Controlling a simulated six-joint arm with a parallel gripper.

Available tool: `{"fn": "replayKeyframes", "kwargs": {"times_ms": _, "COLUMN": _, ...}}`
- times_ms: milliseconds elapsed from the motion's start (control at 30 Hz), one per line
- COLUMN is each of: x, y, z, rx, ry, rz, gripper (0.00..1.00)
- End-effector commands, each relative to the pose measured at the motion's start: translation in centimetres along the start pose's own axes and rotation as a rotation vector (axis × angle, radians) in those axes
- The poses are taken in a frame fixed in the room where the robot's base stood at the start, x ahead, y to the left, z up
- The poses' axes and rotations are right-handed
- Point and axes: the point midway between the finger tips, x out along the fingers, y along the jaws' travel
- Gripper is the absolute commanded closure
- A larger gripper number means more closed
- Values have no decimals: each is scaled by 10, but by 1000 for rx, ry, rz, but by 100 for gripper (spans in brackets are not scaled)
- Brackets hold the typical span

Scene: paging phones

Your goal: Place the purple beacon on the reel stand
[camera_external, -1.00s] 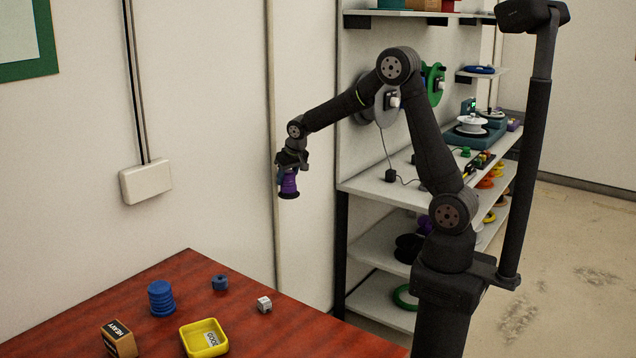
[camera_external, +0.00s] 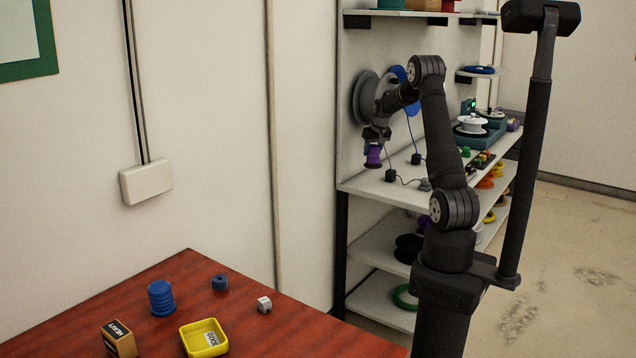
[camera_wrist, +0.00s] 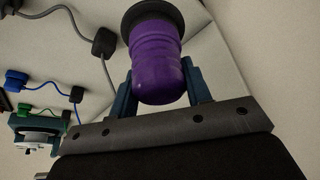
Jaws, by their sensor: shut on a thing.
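The purple beacon (camera_external: 374,157) is a ribbed purple cylinder with a dark round end. My gripper (camera_external: 375,140) is shut on it and holds it hanging in the air above the left part of the white workbench shelf. In the wrist view the beacon (camera_wrist: 160,65) sits between the two teal fingers of my gripper (camera_wrist: 160,92), its dark end pointing away. A teal stand with a white reel (camera_external: 473,126), which looks like the reel stand, is on the same shelf further right. A teal unit with a white disc also shows in the wrist view (camera_wrist: 35,138).
Grey (camera_external: 366,98) and blue (camera_external: 399,74) reels hang on the wall behind my arm. Black blocks with cables (camera_external: 391,175) lie on the shelf below the beacon. The red table (camera_external: 250,335) holds a yellow tray (camera_external: 190,350), a blue ribbed cylinder (camera_external: 161,298) and small blocks.

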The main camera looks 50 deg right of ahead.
Motion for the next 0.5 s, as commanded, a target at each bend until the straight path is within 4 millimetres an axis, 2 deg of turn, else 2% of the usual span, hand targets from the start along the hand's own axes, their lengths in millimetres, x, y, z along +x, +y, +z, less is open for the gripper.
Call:
{"fn": "replayKeyframes", "kwargs": {"times_ms": 33, "x": 0, "y": 25, "z": -3, "rx": 18, "ry": 2, "rz": 7, "gripper": 93}}
{"fn": "replayKeyframes", "kwargs": {"times_ms": 267, "x": -2, "y": 130, "z": -5, "rx": 69, "ry": 3, "rz": 28, "gripper": 93}}
{"fn": "replayKeyframes", "kwargs": {"times_ms": 400, "x": -6, "y": 203, "z": 4, "rx": 101, "ry": 4, "rz": 41, "gripper": 93}}
{"fn": "replayKeyframes", "kwargs": {"times_ms": 500, "x": -12, "y": 250, "z": 13, "rx": 120, "ry": 5, "rz": 48, "gripper": 93}}
